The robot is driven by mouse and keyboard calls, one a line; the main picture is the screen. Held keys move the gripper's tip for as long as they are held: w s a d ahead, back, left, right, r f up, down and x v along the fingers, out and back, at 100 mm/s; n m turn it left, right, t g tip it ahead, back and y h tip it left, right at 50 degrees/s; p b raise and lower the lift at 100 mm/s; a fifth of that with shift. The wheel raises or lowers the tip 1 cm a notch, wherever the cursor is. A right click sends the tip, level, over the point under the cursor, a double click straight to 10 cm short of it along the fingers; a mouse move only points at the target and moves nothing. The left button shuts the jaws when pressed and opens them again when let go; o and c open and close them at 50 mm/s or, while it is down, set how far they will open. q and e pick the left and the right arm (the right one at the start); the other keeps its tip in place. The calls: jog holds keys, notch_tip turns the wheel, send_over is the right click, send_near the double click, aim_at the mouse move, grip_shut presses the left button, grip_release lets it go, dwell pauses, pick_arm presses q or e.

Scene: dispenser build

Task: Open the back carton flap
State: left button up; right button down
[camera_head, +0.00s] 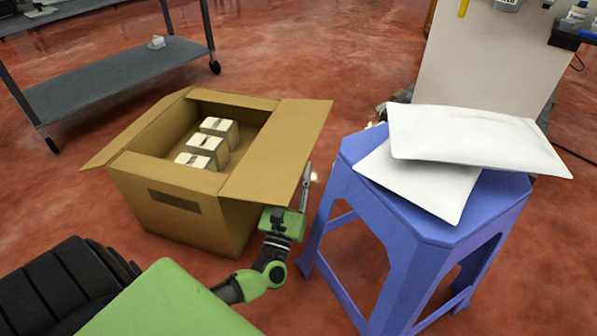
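The open brown carton (215,222) stands on the floor at left of centre, with several small white boxes (206,144) inside. The back flap (235,99) shows as a narrow panel along the far edge, leaning over the opening. The right flap (280,150) is folded outward, and the left flap (125,138) also spreads outward. The front flap lies along the near edge. My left gripper (306,182) is beside the carton's right side, close to the right flap's outer edge. Its fingers are partly hidden, so I cannot tell its opening. My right gripper is not in view.
A blue stool (432,225) with two white packets (475,140) on top stands close to the right of my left gripper, leaving a narrow gap to the carton. A grey shelf cart (115,75) is behind left. Red floor is clear behind the carton.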

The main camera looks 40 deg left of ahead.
pick_arm(q)
jog(key=v, duration=1.2)
jog(key=shift+s+d+f, duration=0.1)
jog(key=shift+s, duration=0.05)
